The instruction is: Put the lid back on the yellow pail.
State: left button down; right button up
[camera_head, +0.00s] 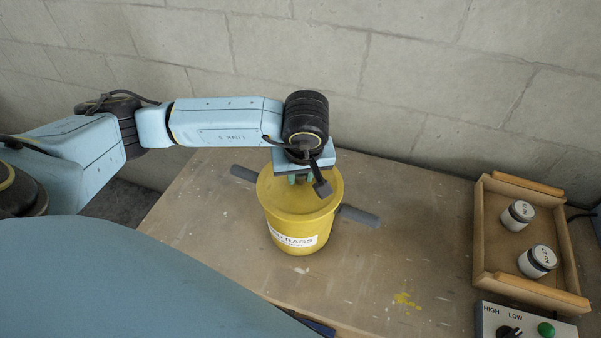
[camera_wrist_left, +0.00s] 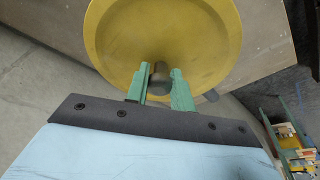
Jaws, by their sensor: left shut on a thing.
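The yellow pail (camera_head: 298,230) stands upright on the table, with a white label reading "RAGS" on its front. The yellow lid (camera_head: 328,188) is over the pail's mouth; I cannot tell whether it is fully seated all round. In the left wrist view the lid (camera_wrist_left: 205,45) fills the top, with a dark round knob (camera_wrist_left: 159,78) at its middle. My left gripper (camera_head: 300,178) is above the lid, and its green fingers (camera_wrist_left: 160,88) are shut on the knob. The arm hides part of the lid in the head view. My right gripper is not in view.
A grey bar (camera_head: 358,216) lies behind the pail, showing on both sides. A wooden tray (camera_head: 484,235) with two white jars (camera_head: 518,215) stands at the right, near a control box (camera_head: 525,325). A block wall is behind.

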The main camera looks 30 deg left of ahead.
pick_arm(q)
jog(key=shift+b, duration=0.35)
dwell(0.4)
jog(key=c, duration=0.6)
grip_release()
jog(key=shift+c, duration=0.2)
jog(key=shift+r, duration=0.1)
jog(key=shift+r+p, duration=1.75)
jog(key=shift+r, duration=1.6)
grip_shut()
